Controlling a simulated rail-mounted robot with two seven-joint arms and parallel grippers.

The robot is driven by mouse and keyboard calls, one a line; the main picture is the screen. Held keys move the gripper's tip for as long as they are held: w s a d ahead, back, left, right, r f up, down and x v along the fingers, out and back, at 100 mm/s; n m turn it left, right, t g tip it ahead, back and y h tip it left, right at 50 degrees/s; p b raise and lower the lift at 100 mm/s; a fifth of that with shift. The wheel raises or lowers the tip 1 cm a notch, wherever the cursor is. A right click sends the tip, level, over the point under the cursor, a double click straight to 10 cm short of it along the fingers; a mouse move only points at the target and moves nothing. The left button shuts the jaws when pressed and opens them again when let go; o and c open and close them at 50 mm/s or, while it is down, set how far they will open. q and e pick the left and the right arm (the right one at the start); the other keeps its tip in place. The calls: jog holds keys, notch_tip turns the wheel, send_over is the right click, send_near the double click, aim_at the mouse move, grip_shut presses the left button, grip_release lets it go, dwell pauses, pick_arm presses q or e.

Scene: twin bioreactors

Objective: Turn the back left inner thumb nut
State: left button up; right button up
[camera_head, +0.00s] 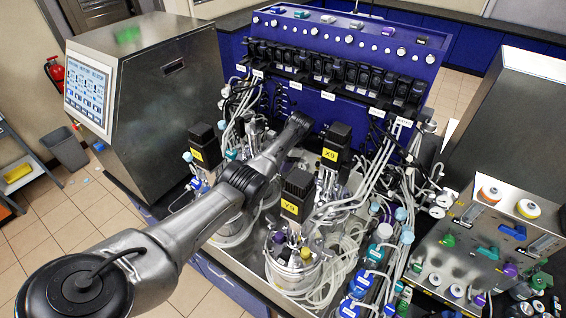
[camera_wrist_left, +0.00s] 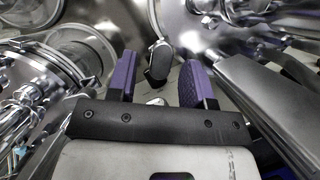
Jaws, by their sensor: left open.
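In the left wrist view, my left gripper (camera_wrist_left: 158,74) is open, with its two purple-padded fingers apart. A dark grey, rounded, knob-like piece (camera_wrist_left: 159,60) shows between the fingertips, with a gap on each side. It may be the back left inner thumb nut, but I cannot be sure. In the head view my left arm reaches from the lower left across the bioreactors, and its far end is near the tubing; the fingers cannot be made out there. Bioreactor vessels with black motor heads (camera_head: 338,142) stand around the arm. My right gripper is not in view.
Shiny metal vessel walls and fittings crowd both sides of my left gripper (camera_wrist_left: 45,90). In the head view, a steel cabinet with a screen (camera_head: 150,100) stands left, a blue pump panel (camera_head: 340,60) behind, and loose tubing (camera_head: 340,260) and bottles in front right.

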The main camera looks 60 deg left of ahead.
pick_arm(q)
jog(key=b+v, duration=0.2)
jog(key=v, duration=0.5)
jog(key=shift+r, duration=0.2)
